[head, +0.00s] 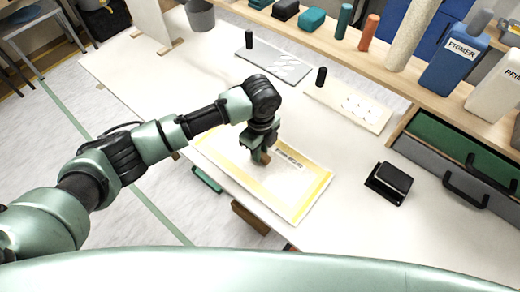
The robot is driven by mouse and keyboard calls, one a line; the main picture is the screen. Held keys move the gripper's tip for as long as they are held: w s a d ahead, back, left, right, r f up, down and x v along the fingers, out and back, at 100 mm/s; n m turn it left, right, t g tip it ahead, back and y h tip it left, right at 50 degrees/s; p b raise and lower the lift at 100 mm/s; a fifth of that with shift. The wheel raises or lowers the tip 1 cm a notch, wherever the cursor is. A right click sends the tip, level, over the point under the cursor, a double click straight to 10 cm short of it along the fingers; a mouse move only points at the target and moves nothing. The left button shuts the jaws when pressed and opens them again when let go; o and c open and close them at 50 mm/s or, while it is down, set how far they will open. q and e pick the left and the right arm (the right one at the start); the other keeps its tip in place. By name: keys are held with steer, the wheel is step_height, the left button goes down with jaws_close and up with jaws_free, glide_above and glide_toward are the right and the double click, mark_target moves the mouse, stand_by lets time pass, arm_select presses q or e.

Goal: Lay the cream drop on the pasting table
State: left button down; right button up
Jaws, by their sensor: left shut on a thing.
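A pale cream sheet with a yellow border (294,204) lies at the front edge of the white worktop, with small dark print near its far side. My left gripper (262,157) points down over the sheet's far left part. It is shut on a small brown knob-like piece, which appears to belong to the cream drop (265,160). The jaws cover most of this piece. I cannot tell where the drop ends and the bordered surface begins, or whether they touch. My right gripper is not in view.
A grey patterned board (272,68) and a beige board with white spots (350,107) lie farther back, each with a black knob. A black block (389,182) stands at right, near a drawer unit (450,165). A shelf with rolls and bottles runs behind.

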arm_select(q)
steer(key=shift+f, duration=0.15)
steer(key=c, duration=1.3)
jaws_free()
steer(key=shift+f, duration=0.1)
step_height(320, 180, up, 12)
steer(key=shift+r+b, duration=0.2)
steer(key=shift+b, duration=0.15)
